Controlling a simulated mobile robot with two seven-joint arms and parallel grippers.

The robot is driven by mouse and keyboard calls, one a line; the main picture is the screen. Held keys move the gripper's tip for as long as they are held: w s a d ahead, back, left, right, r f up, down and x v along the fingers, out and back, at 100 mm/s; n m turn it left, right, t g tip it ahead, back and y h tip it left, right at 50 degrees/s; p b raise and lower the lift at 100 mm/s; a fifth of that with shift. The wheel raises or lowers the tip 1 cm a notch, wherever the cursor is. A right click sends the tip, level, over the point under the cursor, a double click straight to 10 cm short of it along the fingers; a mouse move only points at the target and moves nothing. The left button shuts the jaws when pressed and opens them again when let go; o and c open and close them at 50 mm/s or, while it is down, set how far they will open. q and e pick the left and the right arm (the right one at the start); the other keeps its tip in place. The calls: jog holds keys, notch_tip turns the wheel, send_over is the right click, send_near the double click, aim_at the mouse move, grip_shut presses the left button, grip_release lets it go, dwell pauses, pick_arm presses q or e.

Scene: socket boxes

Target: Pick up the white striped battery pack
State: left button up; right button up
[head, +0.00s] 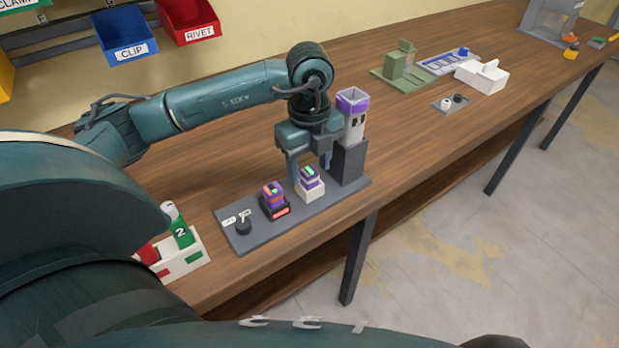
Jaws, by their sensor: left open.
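My left gripper (309,166) is open and points down, its fingers at the purple block with a coloured top (310,177) in a white base (311,192). I cannot tell whether they touch it. A similar purple block (271,195) sits in a black base with a red front, just left. Both stand on a grey board (290,228). I cannot clearly make out which item is the white striped battery pack; stripes are too small to read. My right gripper is not in view.
A white container with a purple rim (353,125) stands on a dark grey block (348,163), close right of the gripper. A white tray (187,261) holds red and green pieces.

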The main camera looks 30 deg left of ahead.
pick_arm(q)
jog(key=shift+f, duration=0.85)
jog(key=shift+c, duration=0.3)
jog(key=c, duration=0.9)
